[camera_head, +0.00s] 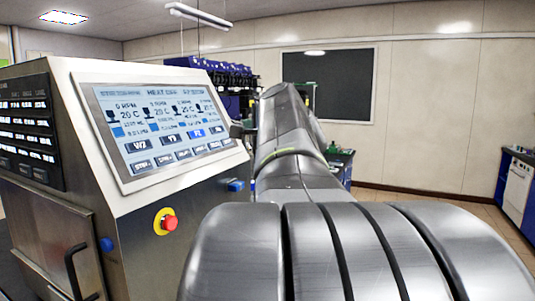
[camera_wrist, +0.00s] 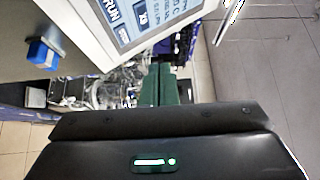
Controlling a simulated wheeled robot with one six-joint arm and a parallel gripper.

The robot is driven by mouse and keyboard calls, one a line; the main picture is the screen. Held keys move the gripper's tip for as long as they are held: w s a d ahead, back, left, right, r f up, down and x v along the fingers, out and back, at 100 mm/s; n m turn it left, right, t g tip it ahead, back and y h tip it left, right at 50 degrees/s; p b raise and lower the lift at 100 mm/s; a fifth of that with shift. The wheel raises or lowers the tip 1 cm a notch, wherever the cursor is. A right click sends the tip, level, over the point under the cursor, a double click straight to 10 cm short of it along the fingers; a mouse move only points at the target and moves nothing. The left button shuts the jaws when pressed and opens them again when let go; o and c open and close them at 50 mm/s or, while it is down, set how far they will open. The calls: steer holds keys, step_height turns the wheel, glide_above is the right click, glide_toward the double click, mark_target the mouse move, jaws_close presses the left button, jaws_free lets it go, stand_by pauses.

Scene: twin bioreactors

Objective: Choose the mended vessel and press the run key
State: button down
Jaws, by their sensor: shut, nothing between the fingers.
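A steel control cabinet carries a tilted touchscreen (camera_head: 165,125), left of my arm in the head view. The screen shows several vessel columns with readings, a row of select keys and a lower row of keys. One select key (camera_head: 195,134) is brighter blue than the others; its label is too small to read surely. In the wrist view the screen's corner (camera_wrist: 150,25) shows sideways at the top, with a key reading RUN (camera_wrist: 111,10). My gripper (camera_wrist: 162,70) is shut and empty, its dark green fingers below the screen's edge in that view, apparently apart from it. In the head view my arm hides most of it.
A red emergency button (camera_head: 169,222) on a yellow ring sits on the cabinet front, and a blue knob (camera_head: 236,185) below the screen's right corner. A blue block also shows in the wrist view (camera_wrist: 43,54). Glassware (camera_wrist: 115,85) lies behind my fingers. Floor at right is open.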

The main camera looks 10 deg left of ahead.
mark_target(216, 141)
steer(key=shift+a, duration=0.1)
stand_by(0.3)
steer(key=shift+w+a+f, duration=0.4)
steer(key=shift+a+f, duration=0.35)
steer(key=shift+a, duration=0.4)
steer(key=shift+w+a+f, duration=0.45)
steer(key=shift+a+f, duration=0.25)
steer(key=shift+a, duration=0.5)
steer(key=shift+w+a+f, duration=0.4)
steer(key=shift+a+f, duration=0.35)
steer(key=shift+a, duration=0.4)
steer(key=shift+w+a+f, duration=0.15)
steer(key=shift+a+f, duration=0.05)
steer(key=shift+a, duration=0.15)
steer(key=shift+w+a+f, duration=0.1)
steer(key=shift+a+f, duration=0.1)
steer(key=shift+a, duration=0.1)
steer(key=shift+d+r, duration=0.1)
steer(key=shift+d, duration=0.05)
stand_by(0.3)
steer(key=shift+s+d+r, duration=0.25)
steer(key=shift+d+r, duration=0.05)
steer(key=shift+d, duration=0.2)
